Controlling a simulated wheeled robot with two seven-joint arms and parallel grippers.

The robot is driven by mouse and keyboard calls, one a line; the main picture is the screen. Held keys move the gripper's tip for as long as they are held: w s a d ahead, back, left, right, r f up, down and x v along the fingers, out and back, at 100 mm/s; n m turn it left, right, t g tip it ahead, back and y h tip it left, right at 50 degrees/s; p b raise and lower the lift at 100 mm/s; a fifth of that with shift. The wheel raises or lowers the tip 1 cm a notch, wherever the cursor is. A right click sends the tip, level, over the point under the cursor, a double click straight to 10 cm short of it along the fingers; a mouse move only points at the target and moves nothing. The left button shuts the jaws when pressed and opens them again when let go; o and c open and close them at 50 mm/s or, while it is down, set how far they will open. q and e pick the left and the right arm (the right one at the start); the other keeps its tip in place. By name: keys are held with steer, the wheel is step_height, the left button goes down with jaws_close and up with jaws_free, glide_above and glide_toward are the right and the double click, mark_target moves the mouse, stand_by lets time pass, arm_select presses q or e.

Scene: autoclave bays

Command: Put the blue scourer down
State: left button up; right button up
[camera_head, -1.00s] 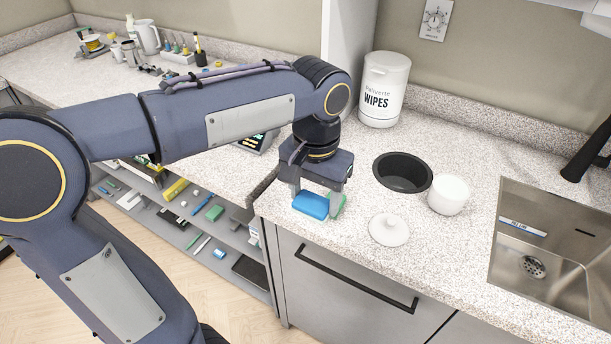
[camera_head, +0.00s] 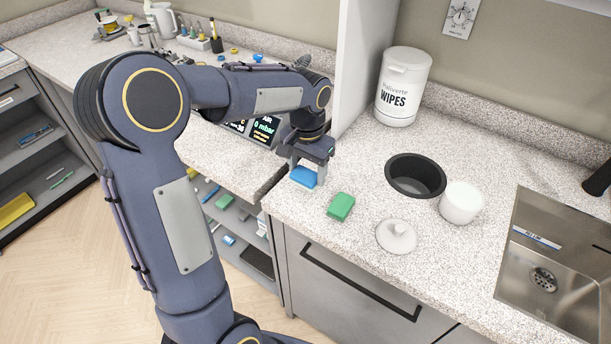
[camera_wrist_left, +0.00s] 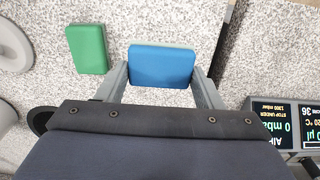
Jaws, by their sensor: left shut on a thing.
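The blue scourer (camera_head: 303,177) is between the fingers of my left gripper (camera_head: 307,174), at the left end of the speckled counter (camera_head: 350,260). In the left wrist view the blue scourer (camera_wrist_left: 161,65) sits between both fingertips of the left gripper (camera_wrist_left: 163,80), which is shut on it. It is at or close above the counter; I cannot tell whether it touches. A green scourer (camera_head: 341,207) lies on the counter to its right, apart from it, and also shows in the left wrist view (camera_wrist_left: 87,49). My right gripper is not in view.
A black round bin opening (camera_head: 415,176), white cup (camera_head: 461,203) and white lid (camera_head: 397,237) stand to the right. A wipes tub (camera_head: 403,86) is behind, a steel sink (camera_head: 560,260) at far right. A display (camera_head: 265,130) stands left of the gripper. Bare counter lies in front.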

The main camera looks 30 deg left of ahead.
mark_target(305, 179)
arm_select(q)
steer(key=shift+w+a+f, duration=0.15)
steer(key=shift+f, duration=0.1)
steer(key=shift+w+a+f, duration=0.1)
steer(key=shift+a+f, duration=0.05)
steer(key=shift+f, duration=0.8)
steer(key=shift+w+a+f, duration=0.1)
steer(key=shift+f, duration=0.85)
steer(key=shift+f, duration=0.15)
steer(key=o, duration=1)
